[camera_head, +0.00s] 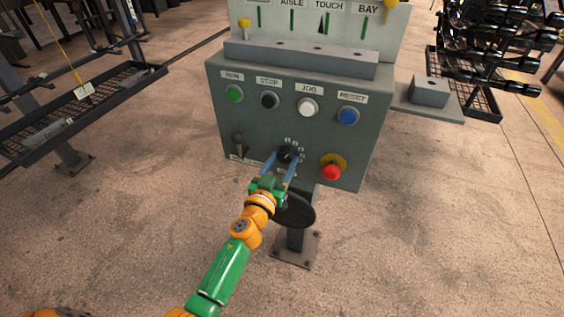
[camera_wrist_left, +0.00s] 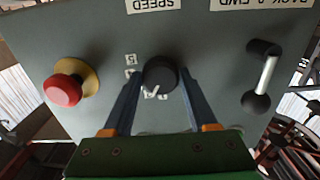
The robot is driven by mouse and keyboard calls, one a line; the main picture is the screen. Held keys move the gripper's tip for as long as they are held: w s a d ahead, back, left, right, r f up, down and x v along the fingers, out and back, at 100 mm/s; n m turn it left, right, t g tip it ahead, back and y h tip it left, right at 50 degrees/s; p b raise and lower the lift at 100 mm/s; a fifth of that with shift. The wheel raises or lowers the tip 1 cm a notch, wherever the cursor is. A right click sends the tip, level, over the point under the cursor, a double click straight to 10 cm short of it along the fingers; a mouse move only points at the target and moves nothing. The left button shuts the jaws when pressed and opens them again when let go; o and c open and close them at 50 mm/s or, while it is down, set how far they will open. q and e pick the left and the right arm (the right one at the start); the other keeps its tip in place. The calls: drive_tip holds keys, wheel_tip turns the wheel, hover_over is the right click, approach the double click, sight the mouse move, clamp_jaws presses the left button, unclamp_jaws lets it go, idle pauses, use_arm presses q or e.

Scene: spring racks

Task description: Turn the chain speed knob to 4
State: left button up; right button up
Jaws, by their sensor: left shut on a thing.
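The chain speed knob (camera_head: 287,153) is a round black dial low on the grey control panel, with small numbered labels around its upper side. In the left wrist view, where the lettering appears upside down, the knob (camera_wrist_left: 160,74) has a white pointer mark near its lower edge. The numbers there are too small or covered to read surely. My left gripper (camera_head: 283,157) reaches the panel from below, its two blue fingers on either side of the knob, shut on it. The fingers (camera_wrist_left: 160,84) partly hide the labels. My right gripper is not in view.
A red emergency button (camera_head: 331,171) on a yellow ring is right of the knob. A black lever (camera_head: 239,145) stands to its left. Green (camera_head: 234,93), black (camera_head: 269,100), white (camera_head: 307,107) and blue (camera_head: 347,116) buttons line up above. A dark round disc (camera_head: 296,212) lies below the panel.

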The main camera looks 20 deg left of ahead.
use_arm(q)
drive_tip(key=m, duration=0.6)
drive_tip(key=shift+a+b, duration=0.1)
drive_tip(key=shift+b, duration=0.25)
drive_tip(key=m, duration=0.5)
drive_tip(key=shift+m, duration=0.3)
idle(0.4)
drive_tip(key=o, duration=1.4)
drive_tip(key=shift+c, duration=0.2)
drive_tip(key=s, duration=0.7)
drive_tip(key=shift+a+b, duration=0.15)
drive_tip(key=shift+b, duration=0.15)
